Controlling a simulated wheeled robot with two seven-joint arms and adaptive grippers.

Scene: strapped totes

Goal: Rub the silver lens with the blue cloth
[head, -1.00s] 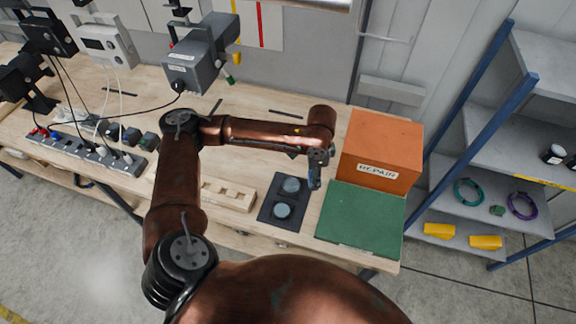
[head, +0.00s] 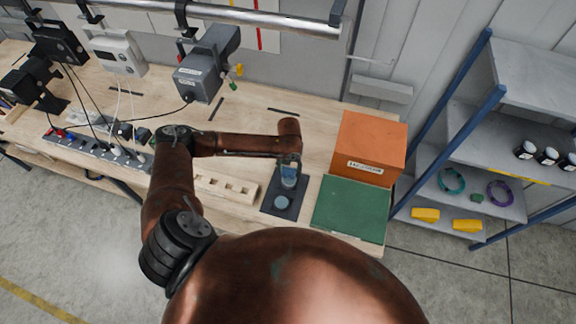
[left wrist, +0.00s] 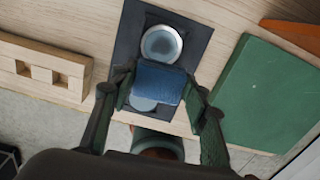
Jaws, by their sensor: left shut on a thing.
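A dark pad (head: 270,209) on the bench carries two round lenses, one behind the other. The far lens, with a bright silver rim, shows clearly in the left wrist view (left wrist: 161,44). The near lens (head: 282,203) is pale grey-blue; in the left wrist view (left wrist: 142,104) it is partly hidden by the blue cloth. My left gripper (head: 289,172) is over the far part of the pad. It is shut on the folded blue cloth (left wrist: 158,83), held between its fingers. I cannot tell whether the cloth touches a lens. My right gripper is not in view.
A green mat (head: 349,208) lies right of the pad, with an orange box (head: 370,142) behind it. A slotted wooden block (head: 226,189) lies left. A power strip (head: 100,153) with cables is farther left. A grey device (head: 206,66) hangs above the bench.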

